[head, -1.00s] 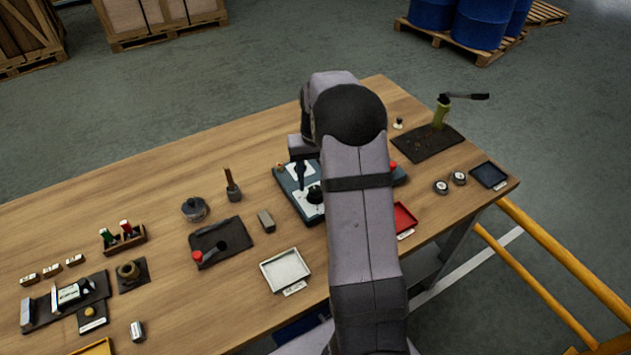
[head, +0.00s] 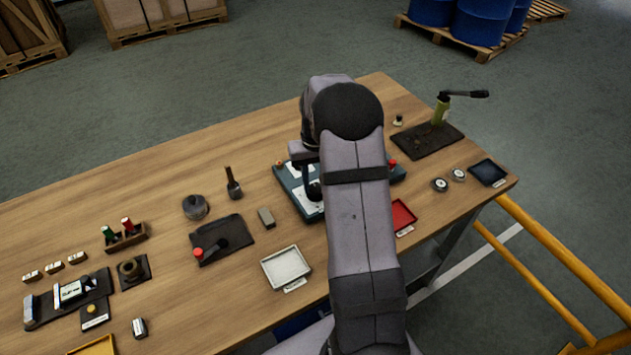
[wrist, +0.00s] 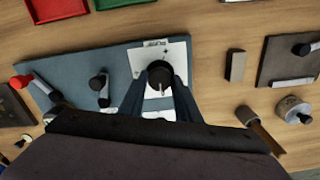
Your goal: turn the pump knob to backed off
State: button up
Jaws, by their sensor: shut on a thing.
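The pump knob (wrist: 159,72) is round and black, with a small pale pointer mark on the side toward my gripper in the wrist view. It stands over a white plate (wrist: 150,52) on a blue-grey panel (wrist: 75,88). My gripper (wrist: 162,92) is shut on the knob, one dark finger at each side. In the head view my arm covers much of the panel (head: 285,180), and my fingers and the knob are largely hidden. The plate's markings are too small to read.
Two other black-capped controls (wrist: 99,84) and a red-ended lever (wrist: 22,82) are on or beside the panel's left part in the wrist view. A red tray (head: 403,215) and a white tray (head: 286,267) lie nearby. Bare wood surrounds a small grey block (head: 266,218).

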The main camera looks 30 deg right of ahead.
aim_at(316, 187)
jog(key=o, duration=1.1)
jog(key=shift+c, duration=0.2)
jog(key=shift+r, duration=0.1)
jog(key=shift+r+b, duration=1.1)
jog(key=shift+r, duration=2.5)
